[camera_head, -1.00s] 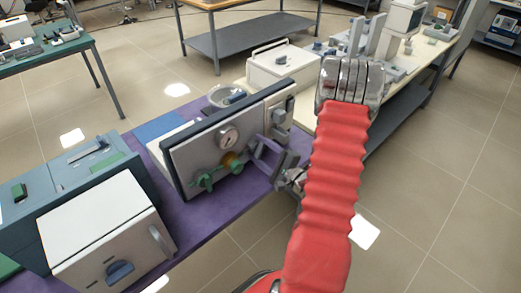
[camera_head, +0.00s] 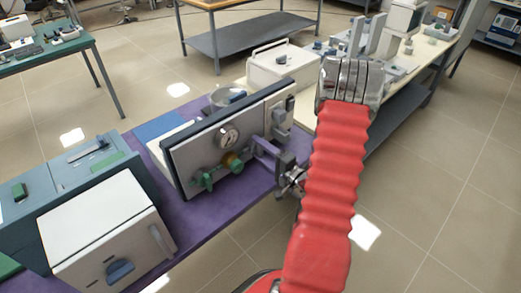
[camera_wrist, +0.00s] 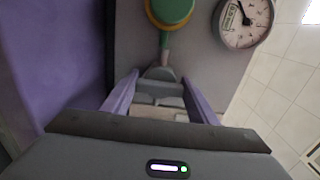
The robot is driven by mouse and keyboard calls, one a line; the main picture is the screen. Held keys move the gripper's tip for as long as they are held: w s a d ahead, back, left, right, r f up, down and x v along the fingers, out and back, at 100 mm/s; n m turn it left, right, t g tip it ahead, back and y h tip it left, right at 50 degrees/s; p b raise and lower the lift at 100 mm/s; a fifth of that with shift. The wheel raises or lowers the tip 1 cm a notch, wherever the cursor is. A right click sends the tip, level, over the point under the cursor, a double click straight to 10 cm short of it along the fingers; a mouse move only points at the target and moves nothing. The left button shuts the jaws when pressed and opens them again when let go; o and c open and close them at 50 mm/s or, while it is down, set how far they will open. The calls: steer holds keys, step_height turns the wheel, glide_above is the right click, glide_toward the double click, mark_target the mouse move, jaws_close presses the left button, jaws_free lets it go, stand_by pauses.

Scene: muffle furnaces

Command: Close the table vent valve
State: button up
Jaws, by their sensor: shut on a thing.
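A grey front panel (camera_head: 190,158) on the table carries a round gauge (camera_head: 228,138), a green valve handle (camera_head: 204,179) and a yellow and green valve knob (camera_head: 233,163). The knob (camera_wrist: 170,12) and gauge (camera_wrist: 243,22) also show in the wrist view. My gripper (camera_head: 258,148) has purple fingers and reaches the panel from the right, beside the knob. In the wrist view my gripper (camera_wrist: 160,92) is shut on a grey valve handle (camera_wrist: 159,75) that lies between its fingers, just below the knob. The handle's lower end is partly hidden.
A white-fronted furnace (camera_head: 105,230) stands at the front left on the purple table (camera_head: 200,228). A white box (camera_head: 283,66) stands behind the panel. The tiled floor (camera_head: 430,200) at right is clear.

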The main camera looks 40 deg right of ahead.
steer(key=shift+a+f, duration=0.2)
steer(key=shift+a, duration=0.05)
steer(key=o, duration=1)
steer(key=shift+d+r, duration=0.1)
steer(key=shift+d, duration=0.05)
steer(key=shift+o, duration=0.2)
steer(key=shift+s, duration=0.15)
steer(key=s, duration=1.3)
steer(key=shift+s+d, duration=0.2)
steer(key=shift+s, duration=0.05)
